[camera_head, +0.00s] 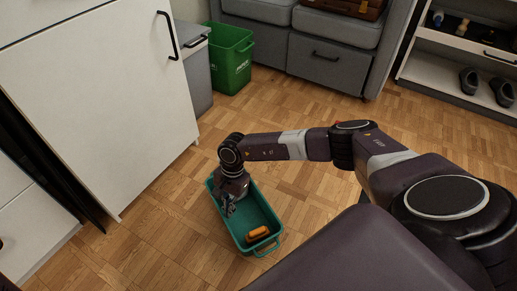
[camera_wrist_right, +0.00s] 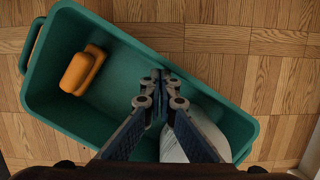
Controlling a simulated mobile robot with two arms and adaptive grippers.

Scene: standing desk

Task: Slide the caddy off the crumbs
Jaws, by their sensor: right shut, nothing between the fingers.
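The teal caddy (camera_head: 268,240) is an open rectangular tub on the parquet floor, with a loop handle at its near end. It also shows in the right wrist view (camera_wrist_right: 110,115). An orange item (camera_head: 257,233) lies inside it, seen again in the right wrist view (camera_wrist_right: 83,69). A pale grey item (camera_wrist_right: 200,130) in the caddy is partly hidden behind my fingers. My right gripper (camera_head: 229,210) points down over the caddy, shut and empty, its tips beside the wall in the right wrist view (camera_wrist_right: 162,82). I cannot tell whether they touch it. No crumbs show. My left gripper is out of view.
A white cabinet (camera_head: 110,90) stands left of the caddy. A green bin (camera_head: 231,62) and a grey sofa (camera_head: 335,60) are behind. A shoe rack (camera_head: 450,85) is at the back right. Floor (camera_head: 300,190) right of the caddy is clear.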

